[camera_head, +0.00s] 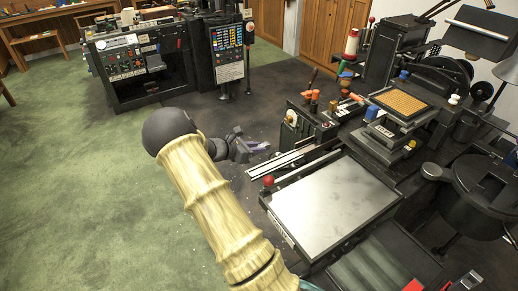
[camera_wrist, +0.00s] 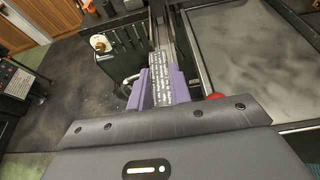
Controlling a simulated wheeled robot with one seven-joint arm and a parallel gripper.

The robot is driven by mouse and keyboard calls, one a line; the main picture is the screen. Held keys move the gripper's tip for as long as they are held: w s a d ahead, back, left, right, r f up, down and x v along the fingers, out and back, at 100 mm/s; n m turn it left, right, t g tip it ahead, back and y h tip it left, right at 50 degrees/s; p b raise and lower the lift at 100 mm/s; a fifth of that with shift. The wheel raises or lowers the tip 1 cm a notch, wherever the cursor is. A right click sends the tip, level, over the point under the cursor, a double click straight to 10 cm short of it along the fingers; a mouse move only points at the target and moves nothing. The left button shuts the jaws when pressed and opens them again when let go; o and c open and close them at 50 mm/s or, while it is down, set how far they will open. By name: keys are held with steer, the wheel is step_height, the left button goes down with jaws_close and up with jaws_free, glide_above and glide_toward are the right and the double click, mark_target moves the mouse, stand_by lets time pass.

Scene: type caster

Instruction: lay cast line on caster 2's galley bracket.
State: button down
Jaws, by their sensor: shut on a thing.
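My gripper (camera_head: 256,147) is at the left end of a narrow silver rail (camera_head: 290,161) on the black casting machine at the right. The rail looks like the galley bracket; no caster number is readable. In the wrist view, my gripper's purple fingers (camera_wrist: 161,88) are shut on the cast line (camera_wrist: 160,72), a silvery strip with rows of raised marks. The cast line points along the rail (camera_wrist: 165,28), which runs on beyond it. I cannot tell whether the line touches the rail. In the head view the line is too small to make out.
A flat grey metal plate (camera_head: 325,205) with a red knob (camera_head: 268,181) at its corner lies beside the rail. Levers with orange handles (camera_head: 315,100) stand behind it. Another black machine (camera_head: 140,70) stands at the back left. Green carpet (camera_head: 80,190) is open at the left.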

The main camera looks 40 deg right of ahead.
steer(key=s+a+f+n+t+y, duration=0.1)
steer(key=s+a+f+n+t, duration=0.1)
steer(key=a, duration=0.7)
steer(key=s+a+f+n+t+y, duration=0.1)
steer(key=s+a+f+n+t, duration=0.2)
steer(key=a+f, duration=0.4)
steer(key=s+a+f+n+t+y, duration=0.1)
steer(key=s+a+f+n+t, duration=0.2)
steer(key=a, duration=0.8)
steer(key=shift+s+a+f+t, duration=0.25)
steer(key=shift+s+f+t, duration=0.4)
steer(key=shift+f, duration=0.25)
